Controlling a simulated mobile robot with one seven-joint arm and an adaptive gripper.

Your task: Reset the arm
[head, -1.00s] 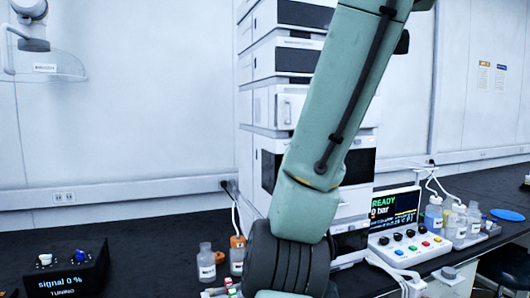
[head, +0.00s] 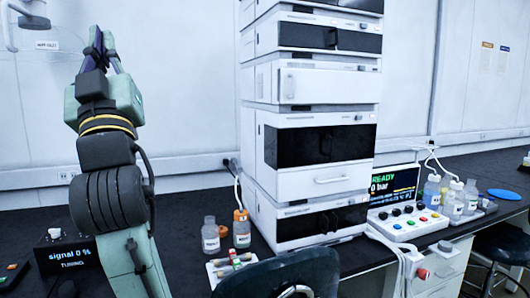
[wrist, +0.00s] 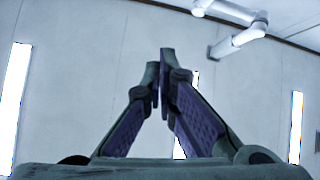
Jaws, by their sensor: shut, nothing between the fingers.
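My arm is raised on the left of the head view, in front of the wall. My gripper (head: 100,42) points up at its top, clear of the bench. In the wrist view my gripper (wrist: 160,72) has its two fingers brought together at the tips with nothing between them. Behind them the wrist view shows bright light strips and a pale ceiling or wall.
The white chromatography stack (head: 318,135) stands mid-bench. Bottles (head: 211,235) and a small rack (head: 233,265) stand at its left. A control panel (head: 405,222) is at its right. A chair back (head: 275,278) is in front.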

